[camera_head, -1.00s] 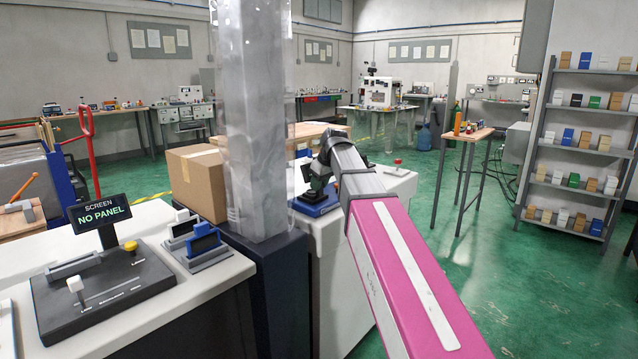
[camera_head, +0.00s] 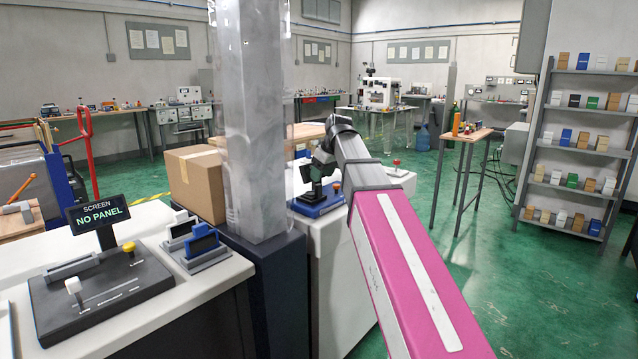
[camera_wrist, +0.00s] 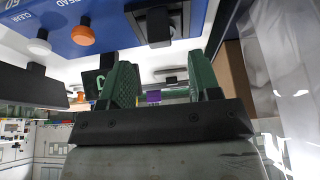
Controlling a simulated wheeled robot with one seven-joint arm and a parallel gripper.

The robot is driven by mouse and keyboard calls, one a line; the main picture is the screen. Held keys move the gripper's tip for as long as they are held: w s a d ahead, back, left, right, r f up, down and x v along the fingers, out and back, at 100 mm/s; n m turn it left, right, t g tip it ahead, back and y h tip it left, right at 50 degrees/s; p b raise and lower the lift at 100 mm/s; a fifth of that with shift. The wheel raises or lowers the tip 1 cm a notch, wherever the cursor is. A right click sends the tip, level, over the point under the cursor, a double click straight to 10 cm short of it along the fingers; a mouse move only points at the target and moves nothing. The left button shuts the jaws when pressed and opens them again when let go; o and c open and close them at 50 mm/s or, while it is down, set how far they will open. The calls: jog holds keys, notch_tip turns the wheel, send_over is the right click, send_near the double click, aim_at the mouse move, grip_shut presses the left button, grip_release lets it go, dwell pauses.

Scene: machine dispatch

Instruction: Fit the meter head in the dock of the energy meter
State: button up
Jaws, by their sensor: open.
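The blue base of what looks like the energy meter (camera_head: 318,203) stands on the white counter beyond the pillar, with an orange knob at its right. In the wrist view its blue panel (camera_wrist: 110,22) crosses the top, with READ and CLEAR labels, an orange knob and a white knob. A dark slotted fitting, perhaps the dock (camera_wrist: 172,22), sits on it. My gripper (camera_wrist: 162,85) is open, its green-padded fingers apart near the panel, with nothing clearly held. A dark screen-like piece with a green character (camera_wrist: 91,84) is partly behind one finger; I cannot tell whether it is the meter head.
A grey pillar (camera_head: 252,120) with a clear wrap stands left of my arm. A console with a NO PANEL screen (camera_head: 97,213) and blue-topped blocks (camera_head: 203,243) occupy the left counter. Green floor (camera_head: 500,270) is open at the right.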

jog(key=v, duration=0.5)
jog(key=shift+r, duration=0.25)
jog(key=shift+s, duration=0.15)
